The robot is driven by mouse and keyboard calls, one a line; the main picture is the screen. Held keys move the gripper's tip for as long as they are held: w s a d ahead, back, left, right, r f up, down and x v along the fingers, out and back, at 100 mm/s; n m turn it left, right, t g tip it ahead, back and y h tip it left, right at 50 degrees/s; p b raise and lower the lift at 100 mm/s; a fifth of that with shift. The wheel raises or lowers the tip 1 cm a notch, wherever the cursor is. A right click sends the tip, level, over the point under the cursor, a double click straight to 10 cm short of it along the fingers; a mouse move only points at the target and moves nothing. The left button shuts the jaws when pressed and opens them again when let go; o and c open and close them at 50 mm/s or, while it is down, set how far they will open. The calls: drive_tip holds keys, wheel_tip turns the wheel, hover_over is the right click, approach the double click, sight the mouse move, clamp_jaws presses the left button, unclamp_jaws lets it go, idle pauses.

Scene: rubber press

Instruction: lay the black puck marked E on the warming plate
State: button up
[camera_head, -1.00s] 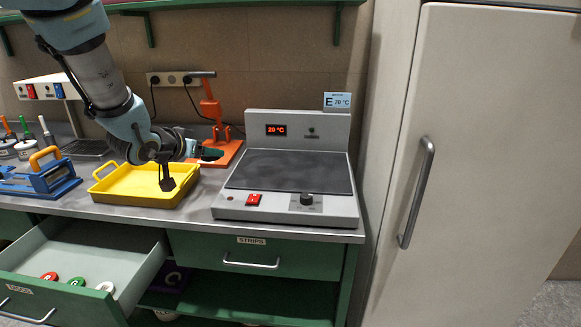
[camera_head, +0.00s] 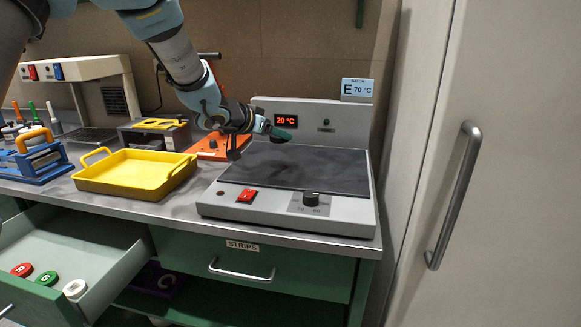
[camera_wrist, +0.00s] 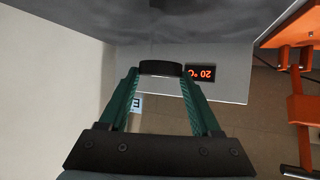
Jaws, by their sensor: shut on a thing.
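My gripper (camera_head: 272,131) is above the back left part of the warming plate (camera_head: 310,172), apart from its dark top. In the wrist view my gripper (camera_wrist: 160,78) has its green fingers shut on a black puck (camera_wrist: 160,69), seen edge-on. The puck's letter does not show. The warming plate is a grey unit with a flat dark top, a red switch and a black knob in front. Its back panel display reads 20 °C. A card (camera_head: 357,90) marked E 70 °C stands on the panel.
The dark plate top is bare. A yellow tray (camera_head: 98,186) stands left of the plate, and an orange press (camera_head: 222,147) behind it. An open drawer (camera_head: 118,247) at lower left holds several coloured pucks. A tall cabinet (camera_head: 520,130) is close on the right.

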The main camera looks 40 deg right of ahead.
sight(275, 170)
drive_tip(key=shift+f, duration=3.95)
drive_tip(key=shift+f, duration=0.1)
drive_tip(key=o, duration=1.3)
drive_tip(key=shift+o, duration=0.2)
drive_tip(key=shift+a, duration=0.1)
drive_tip(key=b+v, duration=0.2)
drive_tip(key=v, duration=1)
